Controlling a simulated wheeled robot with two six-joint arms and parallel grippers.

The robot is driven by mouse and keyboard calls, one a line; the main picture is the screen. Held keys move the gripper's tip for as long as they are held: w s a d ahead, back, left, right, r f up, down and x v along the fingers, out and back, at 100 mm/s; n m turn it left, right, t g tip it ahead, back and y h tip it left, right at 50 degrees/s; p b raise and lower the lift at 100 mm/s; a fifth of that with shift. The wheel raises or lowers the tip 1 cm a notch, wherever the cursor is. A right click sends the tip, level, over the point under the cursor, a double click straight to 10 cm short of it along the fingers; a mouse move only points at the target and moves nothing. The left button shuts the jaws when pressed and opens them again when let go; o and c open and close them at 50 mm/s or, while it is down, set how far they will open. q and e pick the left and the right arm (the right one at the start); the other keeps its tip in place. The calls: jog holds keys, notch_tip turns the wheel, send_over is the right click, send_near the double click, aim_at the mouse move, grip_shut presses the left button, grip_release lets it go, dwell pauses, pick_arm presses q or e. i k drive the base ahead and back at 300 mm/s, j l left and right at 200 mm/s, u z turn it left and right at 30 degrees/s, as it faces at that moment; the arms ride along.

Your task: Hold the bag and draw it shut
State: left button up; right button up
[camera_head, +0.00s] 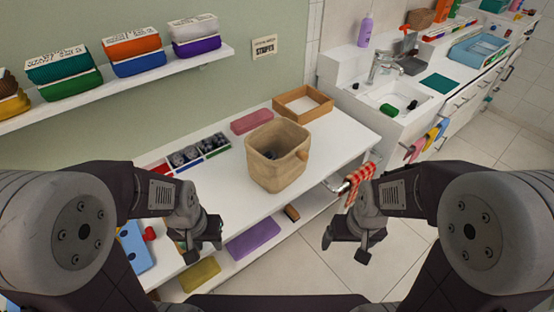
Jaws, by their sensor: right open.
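The tan bag (277,172) stands upright on the white table, its top open and something dark inside. A small light-brown knob or toggle (302,154) shows at its right side near the rim. My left gripper (207,246) is in front of the table, left of and nearer than the bag, apart from it; its jaws are too small and dark to read. My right gripper (345,249) is open and empty, right of and nearer than the bag, over the floor side.
A wooden tray (291,113) and a pink block (252,121) lie behind the bag. A divided box (190,158) with dark items is left. A red checked cloth (360,180) hangs at the table's right end. Table right of the bag is clear.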

aim_at(303, 156)
jog(key=i+l+u, duration=0.35)
jog(key=l+u, duration=0.15)
jog(key=l, duration=0.15)
jog(key=i+l+u, duration=0.1)
jog(key=l+u, duration=0.15)
jog(key=l, duration=0.15)
jog(key=l+u, duration=0.25)
jog(key=l, duration=0.15)
jog(key=i+l+u, duration=0.1)
jog(key=l+u, duration=0.15)
jog(key=l, duration=0.2)
